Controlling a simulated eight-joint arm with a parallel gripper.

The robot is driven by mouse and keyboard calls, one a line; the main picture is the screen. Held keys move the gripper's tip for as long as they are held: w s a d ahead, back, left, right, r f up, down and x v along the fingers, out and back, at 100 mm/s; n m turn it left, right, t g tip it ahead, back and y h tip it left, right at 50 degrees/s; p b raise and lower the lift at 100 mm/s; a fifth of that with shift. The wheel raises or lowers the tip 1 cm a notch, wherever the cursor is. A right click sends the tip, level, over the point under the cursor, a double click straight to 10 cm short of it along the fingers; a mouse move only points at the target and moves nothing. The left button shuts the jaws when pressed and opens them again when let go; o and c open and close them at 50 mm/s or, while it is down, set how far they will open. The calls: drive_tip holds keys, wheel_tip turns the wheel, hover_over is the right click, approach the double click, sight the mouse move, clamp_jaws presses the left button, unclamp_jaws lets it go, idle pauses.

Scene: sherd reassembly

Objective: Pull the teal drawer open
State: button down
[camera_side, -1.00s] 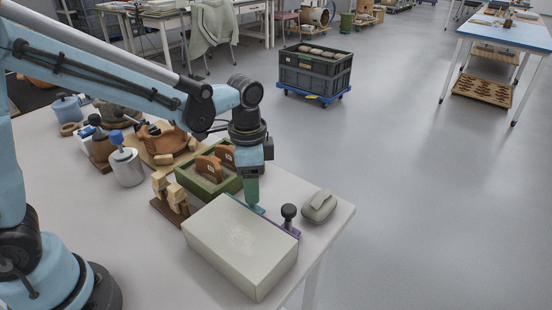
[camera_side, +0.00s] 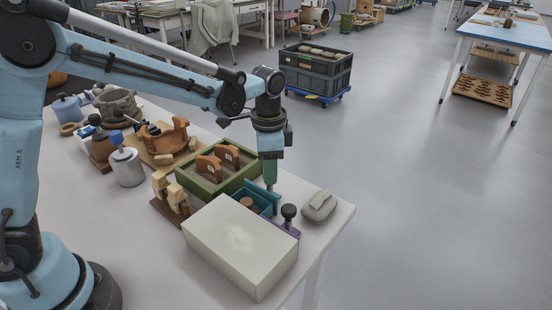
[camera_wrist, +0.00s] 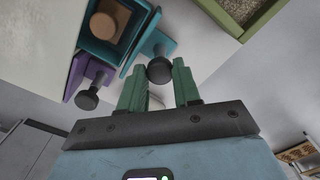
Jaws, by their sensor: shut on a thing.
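The teal drawer (camera_side: 264,196) stands out from the back side of the pale box (camera_side: 238,245), showing an open top. A round tan piece (camera_side: 246,202) lies inside it. The teal drawer also shows in the wrist view (camera_wrist: 149,42), with its dark round knob (camera_wrist: 159,70) on the front. My gripper (camera_side: 270,187) has its green fingers on either side of that knob, shut on it; they show in the wrist view too (camera_wrist: 159,80). In the side view the fingers hide the knob.
A purple drawer (camera_side: 287,229) with a dark knob (camera_side: 289,211) is beside the teal one. A grey lidded case (camera_side: 319,206) sits to the right. A green sand tray (camera_side: 215,180) with upright sherds stands close to the teal drawer's left.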

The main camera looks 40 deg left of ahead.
drive_tip(key=shift+w, duration=1.35)
drive_tip(key=c, duration=0.8)
unclamp_jaws()
drive_tip(key=shift+r, duration=0.1)
wheel_tip(320, 180, up, 12)
drive_tip(key=shift+s, duration=0.15)
